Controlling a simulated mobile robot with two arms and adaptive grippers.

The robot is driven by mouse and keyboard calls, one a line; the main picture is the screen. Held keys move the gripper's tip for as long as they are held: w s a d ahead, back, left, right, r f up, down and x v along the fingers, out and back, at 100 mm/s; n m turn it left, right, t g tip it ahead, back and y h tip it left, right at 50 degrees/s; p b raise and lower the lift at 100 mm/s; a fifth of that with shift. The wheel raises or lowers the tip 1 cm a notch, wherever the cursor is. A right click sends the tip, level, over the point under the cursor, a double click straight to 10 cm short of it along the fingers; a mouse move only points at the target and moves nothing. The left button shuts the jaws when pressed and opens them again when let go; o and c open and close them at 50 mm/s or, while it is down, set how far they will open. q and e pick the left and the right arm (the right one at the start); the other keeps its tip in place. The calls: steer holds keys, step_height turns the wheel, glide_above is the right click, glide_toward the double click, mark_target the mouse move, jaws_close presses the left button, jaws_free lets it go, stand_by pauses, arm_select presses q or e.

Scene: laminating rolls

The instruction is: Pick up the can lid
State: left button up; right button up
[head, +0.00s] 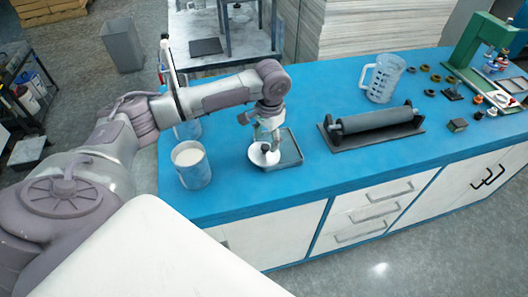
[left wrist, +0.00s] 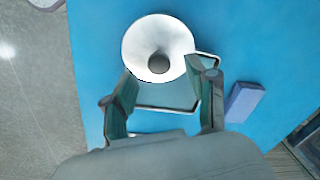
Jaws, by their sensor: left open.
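The can lid (head: 257,159) is a white disc with a dark round knob. It lies at the left edge of a shallow grey tray (head: 293,158) on the blue counter, seeming to overlap it. In the left wrist view the lid (left wrist: 148,35) is at the top centre, its knob just beyond the fingertips. My left gripper (head: 266,138) is over the lid, pointing down. My right gripper is not in view.
An open can with white contents (head: 192,172) stands left of the lid, with another can (head: 187,130) behind it. A dark roller on a base (head: 375,122) is to the right. A clear jug (head: 383,78) stands behind the roller. The counter's front strip is clear.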

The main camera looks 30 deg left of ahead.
mark_target(266, 146)
arm_select(q)
steer(key=shift+a+f, duration=0.1)
steer(key=shift+f, duration=1.55)
steer(key=shift+c, duration=0.3)
steer(key=c, duration=1)
steer(key=shift+r, duration=0.2)
